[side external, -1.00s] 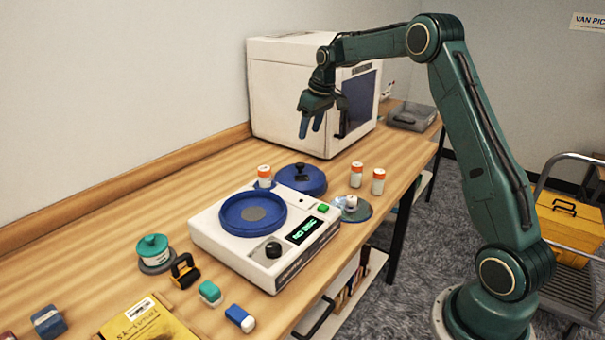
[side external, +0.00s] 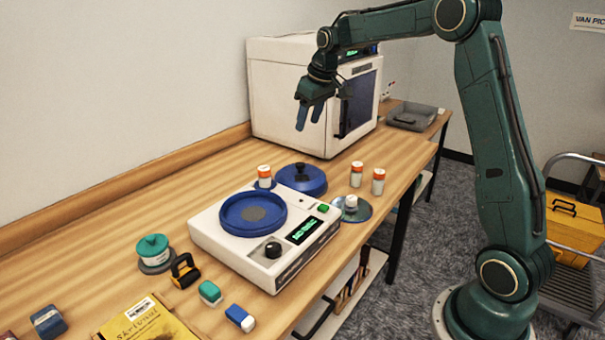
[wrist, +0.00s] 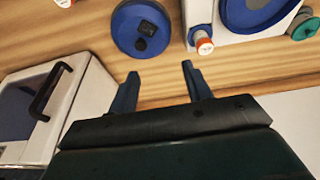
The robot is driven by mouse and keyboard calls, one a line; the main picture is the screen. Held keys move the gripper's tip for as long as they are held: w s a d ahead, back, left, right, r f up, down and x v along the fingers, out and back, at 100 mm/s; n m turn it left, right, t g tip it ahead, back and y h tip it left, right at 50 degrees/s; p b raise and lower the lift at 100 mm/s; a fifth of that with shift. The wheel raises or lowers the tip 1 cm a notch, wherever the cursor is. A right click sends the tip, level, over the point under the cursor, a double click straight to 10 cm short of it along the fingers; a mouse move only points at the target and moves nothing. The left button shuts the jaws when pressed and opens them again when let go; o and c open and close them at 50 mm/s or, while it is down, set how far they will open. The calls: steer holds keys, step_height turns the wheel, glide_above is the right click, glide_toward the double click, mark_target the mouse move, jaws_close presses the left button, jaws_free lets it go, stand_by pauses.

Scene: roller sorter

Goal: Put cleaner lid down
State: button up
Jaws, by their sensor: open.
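The cleaner lid (side external: 301,181) is a round blue disc with a black knob. It lies flat on the wooden table just behind the white cleaner (side external: 264,236), and it also shows in the wrist view (wrist: 140,29). The cleaner has an open round blue bowl (side external: 253,211) on top and a lit green display. My gripper (side external: 308,117) is open and empty, held above the table behind the lid, in front of the white cabinet. In the wrist view its two fingers (wrist: 160,82) are apart with bare wood between them, and the lid lies beyond them.
A white cabinet (side external: 290,95) stands at the back. Orange-capped bottles (side external: 356,174) stand right of the lid, and another (side external: 264,175) stands left of it. A round pad (side external: 350,209) lies beside the cleaner. Small items and a yellow book (side external: 148,323) lie in front.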

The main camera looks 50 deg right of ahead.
steer(key=s+a+r+t, duration=0.1)
steer(key=s+a+r, duration=0.3)
steer(key=s+a, duration=0.3)
steer(key=s+a+r, duration=0.3)
steer(key=s+a, duration=0.3)
steer(key=s, duration=0.2)
steer(key=s+a+f, duration=0.2)
steer(key=s, duration=0.7)
steer(key=s+a+f+t, duration=0.1)
steer(key=s+a+f, duration=0.1)
steer(key=s, duration=0.6)
steer(key=shift+s+a+f, duration=0.35)
steer(key=shift+a+f, duration=0.05)
steer(key=shift+a, duration=0.35)
